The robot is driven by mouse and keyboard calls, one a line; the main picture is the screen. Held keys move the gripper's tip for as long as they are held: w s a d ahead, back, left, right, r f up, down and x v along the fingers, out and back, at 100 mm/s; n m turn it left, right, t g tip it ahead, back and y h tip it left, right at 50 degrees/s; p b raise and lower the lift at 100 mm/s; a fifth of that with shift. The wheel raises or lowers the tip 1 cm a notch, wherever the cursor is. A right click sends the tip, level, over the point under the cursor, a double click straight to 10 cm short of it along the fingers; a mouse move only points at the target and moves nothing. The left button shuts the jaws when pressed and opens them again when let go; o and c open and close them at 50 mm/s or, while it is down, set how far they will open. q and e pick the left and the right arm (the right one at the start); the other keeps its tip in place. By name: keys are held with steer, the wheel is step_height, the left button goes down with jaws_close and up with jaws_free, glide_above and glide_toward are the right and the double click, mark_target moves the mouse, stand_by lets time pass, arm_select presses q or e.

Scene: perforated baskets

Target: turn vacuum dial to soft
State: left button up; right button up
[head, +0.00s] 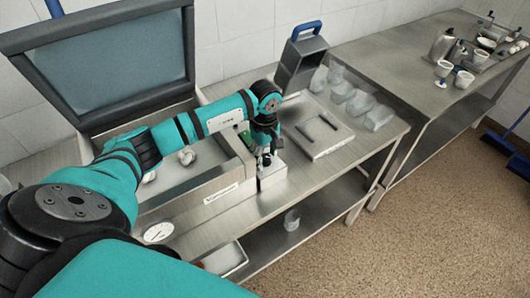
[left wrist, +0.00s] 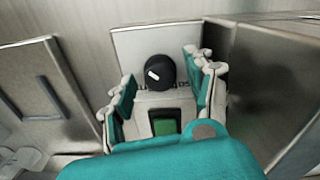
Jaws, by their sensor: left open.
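The black round dial (left wrist: 160,72) sits on a pale control box in the left wrist view. Its white pointer mark lies on the left side of the knob, slanting up-left. Lettering below the dial is partly covered and I cannot read it. A green rocker switch (left wrist: 165,125) is nearer to me on the same box. My left gripper (left wrist: 163,85) is open, one finger to each side of the dial, with visible gaps. In the head view my left gripper (head: 265,158) is over the pale box (head: 272,178), and the dial is hidden. My right gripper is not in view.
The vacuum machine's wide lid (head: 110,68) stands open behind my arm.

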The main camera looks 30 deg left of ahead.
arm_select(q)
steer(key=shift+f, duration=0.15)
steer(key=shift+c, duration=0.4)
jaws_close()
